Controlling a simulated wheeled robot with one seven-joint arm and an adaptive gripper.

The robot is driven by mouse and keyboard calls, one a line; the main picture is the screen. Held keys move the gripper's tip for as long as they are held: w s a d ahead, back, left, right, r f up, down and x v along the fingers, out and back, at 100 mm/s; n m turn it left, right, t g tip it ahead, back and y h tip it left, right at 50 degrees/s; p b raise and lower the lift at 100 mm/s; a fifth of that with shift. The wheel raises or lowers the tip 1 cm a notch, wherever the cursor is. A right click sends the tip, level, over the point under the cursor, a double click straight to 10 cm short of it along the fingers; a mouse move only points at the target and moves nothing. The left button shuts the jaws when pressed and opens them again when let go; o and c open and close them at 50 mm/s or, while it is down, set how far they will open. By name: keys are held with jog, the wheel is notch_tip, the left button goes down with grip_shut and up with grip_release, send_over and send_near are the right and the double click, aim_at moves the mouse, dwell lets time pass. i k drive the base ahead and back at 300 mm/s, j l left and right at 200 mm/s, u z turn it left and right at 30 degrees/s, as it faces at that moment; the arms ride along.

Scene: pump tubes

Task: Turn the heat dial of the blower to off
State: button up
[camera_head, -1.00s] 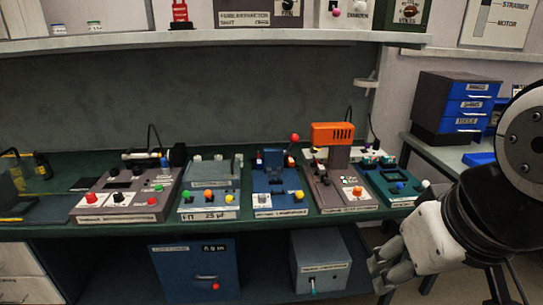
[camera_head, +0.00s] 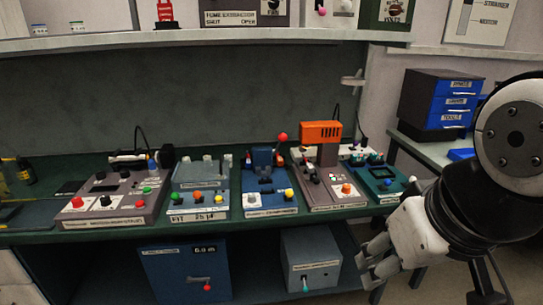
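A unit with an orange block-shaped head (camera_head: 320,131) with dark slots stands right of centre on the green bench. It may be the blower, but its labels are too small to read. Its grey base (camera_head: 336,197) carries an orange knob (camera_head: 346,188) and small dark parts. I cannot tell which part is the heat dial or how it is set. My gripper (camera_head: 368,262) is at the lower right, in front of and below the bench edge, apart from the unit. Its grey fingers point left and hold nothing visible; their opening is unclear.
Other control boxes stand close by: a blue one (camera_head: 267,184) with a red-knobbed lever to the left, a teal one (camera_head: 385,184) to the right. A shelf (camera_head: 210,40) runs above. Blue (camera_head: 160,270) and grey (camera_head: 305,250) boxes stand under the bench. Blue drawers (camera_head: 452,103) stand right.

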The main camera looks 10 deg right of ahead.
aim_at(345, 189)
jog(key=i+l, duration=0.5)
jog(key=l, duration=0.15)
jog(key=i+l, duration=0.45)
jog(key=l, duration=0.15)
